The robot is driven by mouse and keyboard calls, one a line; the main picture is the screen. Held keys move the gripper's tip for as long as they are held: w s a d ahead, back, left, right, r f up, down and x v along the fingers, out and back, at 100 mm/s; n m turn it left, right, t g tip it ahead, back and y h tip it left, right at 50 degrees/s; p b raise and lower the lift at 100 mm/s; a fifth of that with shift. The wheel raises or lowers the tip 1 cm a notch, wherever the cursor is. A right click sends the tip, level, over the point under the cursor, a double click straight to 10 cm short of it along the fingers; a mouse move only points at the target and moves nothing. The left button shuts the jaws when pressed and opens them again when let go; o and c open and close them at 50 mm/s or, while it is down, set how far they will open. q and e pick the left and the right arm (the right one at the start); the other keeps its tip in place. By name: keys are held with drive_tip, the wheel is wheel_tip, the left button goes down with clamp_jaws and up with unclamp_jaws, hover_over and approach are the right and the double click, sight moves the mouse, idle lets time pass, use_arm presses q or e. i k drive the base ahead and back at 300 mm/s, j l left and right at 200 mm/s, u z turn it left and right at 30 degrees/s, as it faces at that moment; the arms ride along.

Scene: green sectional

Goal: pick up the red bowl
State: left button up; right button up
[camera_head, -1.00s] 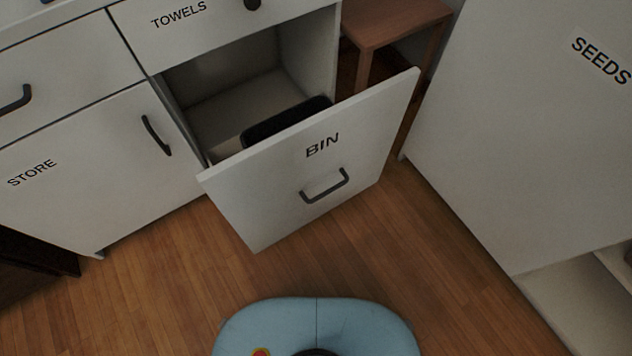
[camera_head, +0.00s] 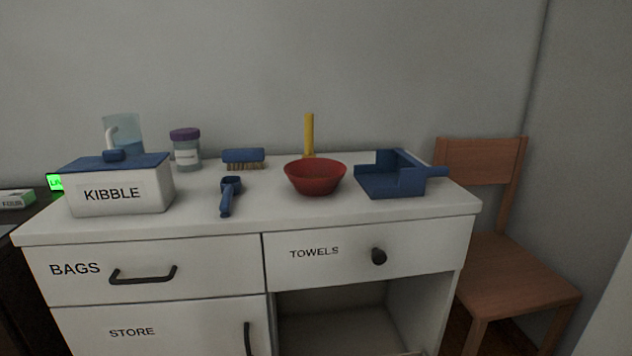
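A red bowl (camera_head: 315,178) stands upright on the white counter top (camera_head: 270,208), right of the middle and not far from the front edge. It looks empty, though little of its inside shows. Neither of my grippers is in view.
A blue scoop (camera_head: 229,194) lies left of the bowl and a blue dustpan (camera_head: 391,178) right of it. Behind are a brush (camera_head: 243,158), a yellow upright handle (camera_head: 309,134), a jar (camera_head: 186,150) and a pitcher (camera_head: 123,131). A KIBBLE box (camera_head: 120,187) stands left; a wooden chair (camera_head: 510,270) stands right.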

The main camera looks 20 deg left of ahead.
sight(310, 176)
drive_tip(key=j+z, duration=0.3)
drive_tip(key=j, duration=0.3)
drive_tip(key=j+z, duration=0.3)
drive_tip(key=j, duration=0.25)
drive_tip(key=k+j+z, duration=0.15)
drive_tip(key=j+z, duration=0.15)
drive_tip(key=j, duration=0.25)
drive_tip(key=k+u, duration=0.25)
drive_tip(key=u, duration=0.2)
drive_tip(key=k+j+u, duration=0.1)
drive_tip(key=k+u, duration=0.2)
drive_tip(key=u, duration=0.15)
